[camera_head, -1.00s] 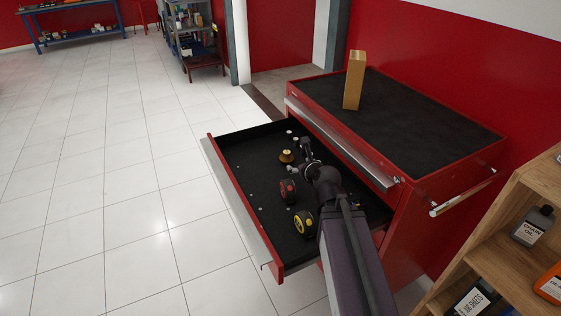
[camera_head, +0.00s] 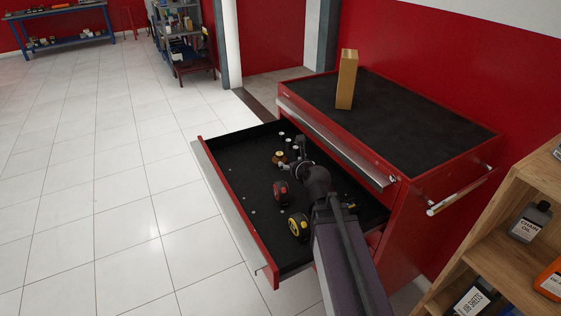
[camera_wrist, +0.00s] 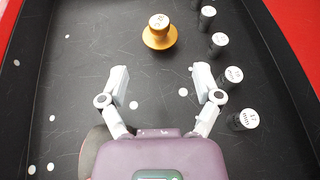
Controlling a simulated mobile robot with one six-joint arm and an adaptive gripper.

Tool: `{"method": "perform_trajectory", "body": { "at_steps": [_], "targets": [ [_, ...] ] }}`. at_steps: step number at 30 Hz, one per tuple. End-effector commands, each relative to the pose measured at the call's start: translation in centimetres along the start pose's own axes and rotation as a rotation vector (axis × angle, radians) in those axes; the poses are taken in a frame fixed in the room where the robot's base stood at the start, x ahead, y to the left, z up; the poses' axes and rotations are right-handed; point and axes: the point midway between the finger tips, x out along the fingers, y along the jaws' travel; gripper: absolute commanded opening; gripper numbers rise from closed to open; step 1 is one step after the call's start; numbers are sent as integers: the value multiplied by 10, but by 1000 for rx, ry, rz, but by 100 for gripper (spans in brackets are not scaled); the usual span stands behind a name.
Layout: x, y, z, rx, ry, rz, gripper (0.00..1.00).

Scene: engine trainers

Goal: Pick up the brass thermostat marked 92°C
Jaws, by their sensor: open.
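A brass thermostat (camera_wrist: 159,34) stands on the black drawer floor near the top middle of the wrist view. It has a round flange and a pale top whose marking is too small to read surely. In the head view the brass thermostat (camera_head: 279,158) is in the open drawer, just left of my gripper. My gripper (camera_wrist: 154,80) is open and empty, its two fingers spread, with the thermostat beyond the fingertips and apart from them. In the head view my gripper (camera_head: 297,157) is low over the drawer.
Several dark sockets with white tops, one (camera_wrist: 232,75) among them, line the right side in the wrist view. A red tape measure (camera_head: 282,193) and a yellow one (camera_head: 299,227) lie in the drawer (camera_head: 232,185). A box (camera_head: 346,80) stands on the cabinet top.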

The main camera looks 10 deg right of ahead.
Motion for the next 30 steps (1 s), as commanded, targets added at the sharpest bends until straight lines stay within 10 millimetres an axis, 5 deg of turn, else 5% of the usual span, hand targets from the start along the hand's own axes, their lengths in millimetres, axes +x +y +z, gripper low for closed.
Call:
{"method": "perform_trajectory", "body": {
  "at_steps": [12,30],
  "targets": [
    [58,0,-1,0,0,1,82],
    [68,2,0,-1,0,2,82]
  ]
}}
